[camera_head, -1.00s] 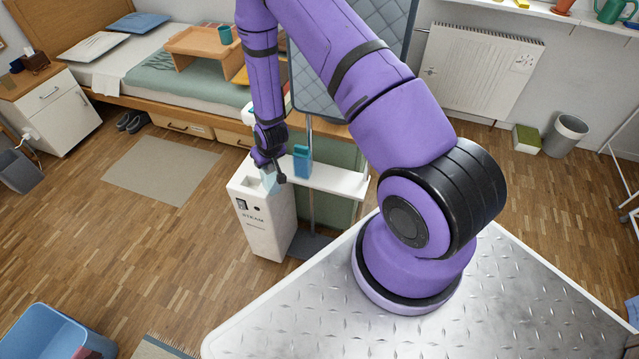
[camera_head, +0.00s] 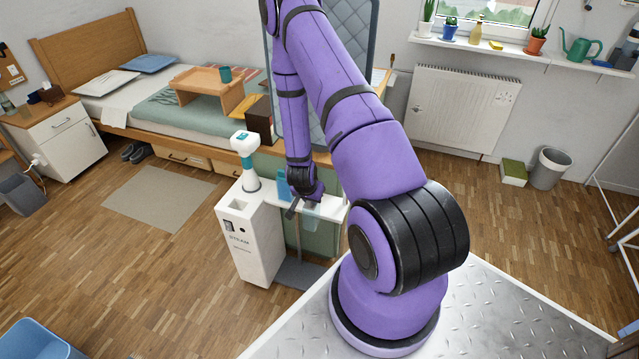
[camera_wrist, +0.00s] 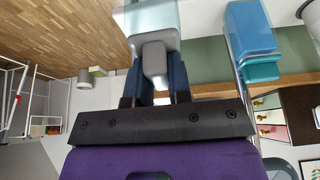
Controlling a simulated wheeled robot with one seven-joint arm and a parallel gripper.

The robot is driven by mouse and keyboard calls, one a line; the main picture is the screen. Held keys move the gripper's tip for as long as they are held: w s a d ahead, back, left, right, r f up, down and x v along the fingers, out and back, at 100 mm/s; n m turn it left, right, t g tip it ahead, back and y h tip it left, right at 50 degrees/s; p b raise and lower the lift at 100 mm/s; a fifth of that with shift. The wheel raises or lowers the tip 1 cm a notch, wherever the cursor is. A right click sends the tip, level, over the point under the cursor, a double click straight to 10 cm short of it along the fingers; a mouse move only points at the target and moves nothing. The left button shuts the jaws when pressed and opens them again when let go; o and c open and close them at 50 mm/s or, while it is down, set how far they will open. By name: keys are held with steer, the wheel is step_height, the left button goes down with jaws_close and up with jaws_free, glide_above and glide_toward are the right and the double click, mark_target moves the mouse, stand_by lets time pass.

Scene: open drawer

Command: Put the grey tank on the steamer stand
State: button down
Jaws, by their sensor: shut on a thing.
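The grey tank (camera_wrist: 152,22) is pale and partly see-through. In the wrist view my gripper (camera_wrist: 153,80) is shut on it, one dark finger on each side of its narrow end. In the head view my gripper (camera_head: 300,202) holds the tank (camera_head: 312,210) over or just in front of the white shelf; whether it touches is unclear.
A tall quilted board (camera_head: 350,60) rises behind my arm. The bed (camera_head: 150,100) lies beyond.

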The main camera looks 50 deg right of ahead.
steer(key=w+d+f, duration=0.1)
steer(key=w+d, duration=0.4)
steer(key=d, duration=0.7)
steer(key=shift+f, duration=0.35)
steer(key=c, duration=1.1)
jaws_free()
steer(key=shift+o, duration=0.2)
